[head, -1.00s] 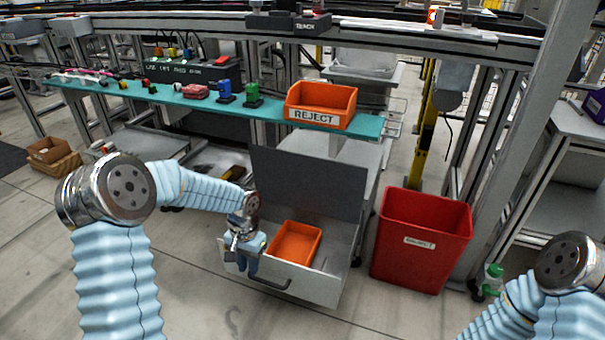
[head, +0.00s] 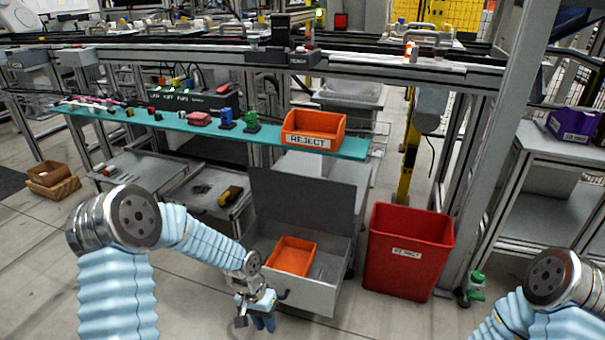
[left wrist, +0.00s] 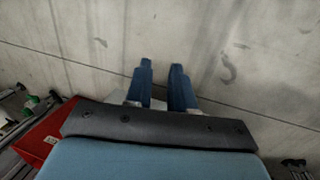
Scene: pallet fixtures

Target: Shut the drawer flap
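The drawer (head: 318,297) is a light grey box pulled out below the teal shelf in the head view. Its dark grey flap (head: 300,198) stands raised at the back of the drawer, leaving the inside uncovered. An orange tray (head: 291,257) lies in the drawer. My left gripper (head: 262,325) is low in front of the drawer's left front, beside the handle and apart from the flap. In the left wrist view its blue fingers (left wrist: 161,72) stand apart with bare floor between them, empty. My right arm shows at the lower right, but its gripper is out of frame.
A red reject bin (head: 408,252) stands right of the drawer. An orange reject box (head: 313,130) sits on the teal shelf (head: 185,124) above the flap. A green bottle (head: 477,287) stands right of the bin. Floor in front is clear.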

